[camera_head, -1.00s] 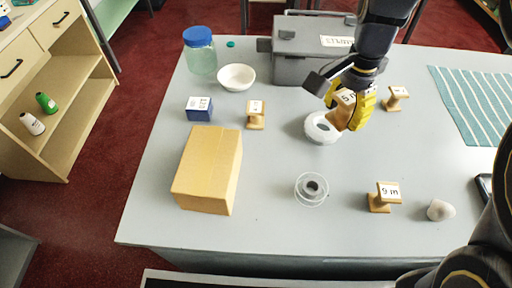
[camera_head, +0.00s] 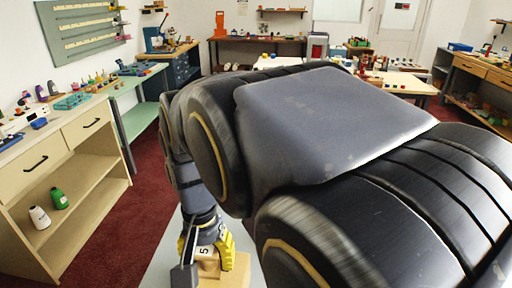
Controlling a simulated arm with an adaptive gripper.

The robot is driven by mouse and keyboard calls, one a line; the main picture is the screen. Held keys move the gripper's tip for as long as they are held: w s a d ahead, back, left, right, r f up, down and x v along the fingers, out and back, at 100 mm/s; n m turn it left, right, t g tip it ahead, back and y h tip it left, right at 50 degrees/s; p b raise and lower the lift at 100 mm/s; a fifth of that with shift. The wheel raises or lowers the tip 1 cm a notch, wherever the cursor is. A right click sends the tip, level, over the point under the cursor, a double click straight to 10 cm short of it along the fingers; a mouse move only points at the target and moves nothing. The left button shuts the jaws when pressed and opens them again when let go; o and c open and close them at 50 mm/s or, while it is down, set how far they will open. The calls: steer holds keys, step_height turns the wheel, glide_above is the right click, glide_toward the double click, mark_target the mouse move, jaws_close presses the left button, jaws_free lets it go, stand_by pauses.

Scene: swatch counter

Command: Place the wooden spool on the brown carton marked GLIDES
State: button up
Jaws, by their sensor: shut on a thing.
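My gripper (camera_head: 206,246) shows low in the view, its yellow fingers shut on a wooden spool (camera_head: 208,267) with a white label reading 5. A tan-brown carton (camera_head: 238,271) shows in part just behind and beside the spool, at the bottom edge. The spool is over or right by the carton; I cannot tell whether it touches it. No GLIDES marking is readable on the carton. My own arm covers most of the middle and right of the view and hides the rest of the counter.
A strip of the grey counter (camera_head: 163,268) shows left of my gripper. A wooden cabinet (camera_head: 75,190) with a white bottle (camera_head: 39,217) and a green bottle (camera_head: 59,198) stands at left. Red floor lies between. Shelves and worktables stand at the back.

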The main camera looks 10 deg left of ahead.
mark_target(214, 284)
steer(key=shift+f, duration=2.45)
steer(key=shift+f, duration=0.15)
steer(key=o, duration=1.1)
steer(key=shift+c, duration=0.2)
step_height(214, 284, up, 12)
steer(key=shift+r, duration=0.15)
